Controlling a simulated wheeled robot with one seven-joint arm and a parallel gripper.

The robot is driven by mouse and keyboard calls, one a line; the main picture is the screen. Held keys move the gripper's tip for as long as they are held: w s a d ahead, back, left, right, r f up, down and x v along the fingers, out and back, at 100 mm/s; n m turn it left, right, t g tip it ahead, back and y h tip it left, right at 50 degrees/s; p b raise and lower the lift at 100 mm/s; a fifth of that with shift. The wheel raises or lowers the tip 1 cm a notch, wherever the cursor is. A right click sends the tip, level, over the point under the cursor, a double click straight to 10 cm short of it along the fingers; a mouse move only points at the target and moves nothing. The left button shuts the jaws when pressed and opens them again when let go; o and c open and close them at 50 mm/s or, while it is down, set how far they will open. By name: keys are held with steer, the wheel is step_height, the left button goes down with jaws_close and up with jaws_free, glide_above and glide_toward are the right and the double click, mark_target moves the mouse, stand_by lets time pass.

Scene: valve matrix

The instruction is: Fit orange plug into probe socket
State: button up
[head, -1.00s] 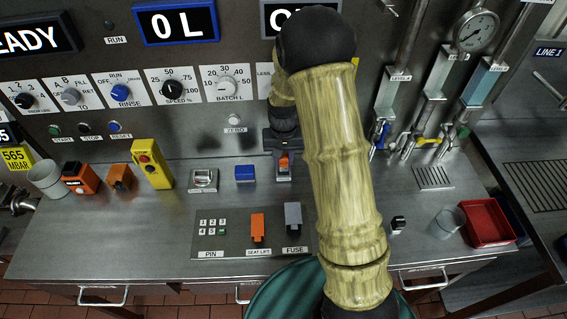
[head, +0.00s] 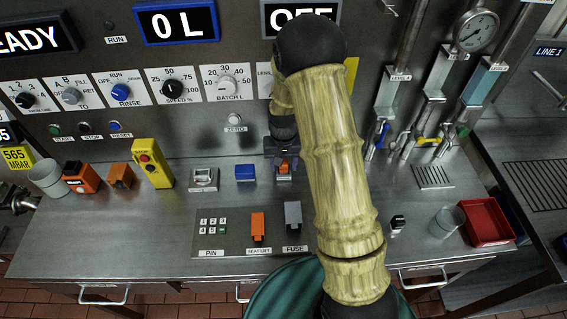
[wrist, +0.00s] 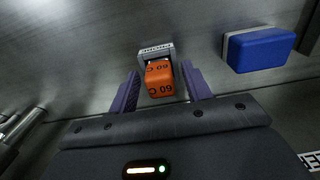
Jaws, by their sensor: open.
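The orange plug (wrist: 160,81), marked "60 C", sits within the grey probe socket (wrist: 157,50), whose "PROBE" label shows behind it in the wrist view. How deep the plug sits is hard to tell. My gripper (wrist: 162,88) is open, with one purple finger on each side of the plug and visible gaps between. In the head view my gripper (head: 284,160) is low over the bench near the back panel, around the small orange plug (head: 285,167). My fingers partly hide the socket there.
A blue block (wrist: 260,49) stands close to the right of the socket in the wrist view; it is left of my gripper in the head view (head: 245,173). The seat lift and fuse pieces (head: 258,225) stand in front. A yellow box (head: 152,163) is farther left.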

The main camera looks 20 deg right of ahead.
step_height(320, 180, up, 12)
steer(key=b, duration=0.1)
steer(key=shift+r, duration=0.15)
stand_by(0.3)
stand_by(0.4)
steer(key=s+r+n+t, duration=0.2)
steer(key=s, duration=1.5)
steer(key=shift+s+t, duration=0.15)
steer(key=shift+t, duration=0.15)
stand_by(0.9)
